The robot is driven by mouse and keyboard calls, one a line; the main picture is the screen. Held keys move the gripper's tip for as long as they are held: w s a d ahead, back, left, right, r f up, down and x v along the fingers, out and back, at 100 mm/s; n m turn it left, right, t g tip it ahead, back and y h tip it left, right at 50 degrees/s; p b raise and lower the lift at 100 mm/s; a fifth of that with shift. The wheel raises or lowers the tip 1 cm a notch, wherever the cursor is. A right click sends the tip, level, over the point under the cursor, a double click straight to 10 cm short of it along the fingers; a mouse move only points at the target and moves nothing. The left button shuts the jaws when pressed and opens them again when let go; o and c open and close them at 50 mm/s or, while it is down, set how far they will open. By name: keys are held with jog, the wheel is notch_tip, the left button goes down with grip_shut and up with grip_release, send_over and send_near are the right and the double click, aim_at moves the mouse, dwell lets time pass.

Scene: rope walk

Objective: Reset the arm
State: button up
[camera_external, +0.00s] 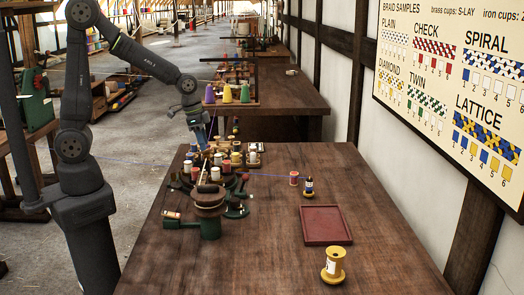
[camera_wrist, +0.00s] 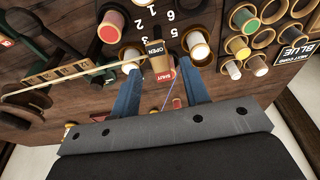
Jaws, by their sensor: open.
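My gripper (camera_external: 202,142) is over the far left part of the wooden table, above a cluster of bobbins. In the wrist view its two blue fingers (camera_wrist: 160,70) are spread apart and nothing is clamped between them. A tan tag reading OPEN (camera_wrist: 157,50) and a red tag reading SHUT (camera_wrist: 165,77) show between and just beyond the fingertips. Whether the fingers touch anything below is hard to tell.
A red tray (camera_external: 325,226) and a yellow spool (camera_external: 334,264) stand at the table's right front. Two small bobbins (camera_external: 301,184) stand behind the tray. A green-based stand (camera_external: 209,226) is at the left edge. The front middle is clear.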

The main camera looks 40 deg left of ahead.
jog(key=shift+x, duration=0.95)
jog(key=shift+w+d+r, duration=0.1)
jog(key=shift+r, duration=0.05)
jog(key=shift+w+d+g+y, duration=0.15)
jog(key=shift+d+g+y, duration=0.05)
jog(key=shift+g+y, duration=0.6)
notch_tip(320, 180, up, 18)
jog(key=s+d+f+n+t+h, duration=0.1)
jog(key=s+d+f+n+h, duration=0.1)
jog(key=d+f+n, duration=0.4)
jog(key=shift+s+f+n+t+h, duration=0.25)
jog(key=shift+f+n+h, duration=0.25)
jog(key=shift+f+n, duration=1.95)
jog(key=shift+f+m, duration=0.4)
jog(key=shift+m, duration=0.05)
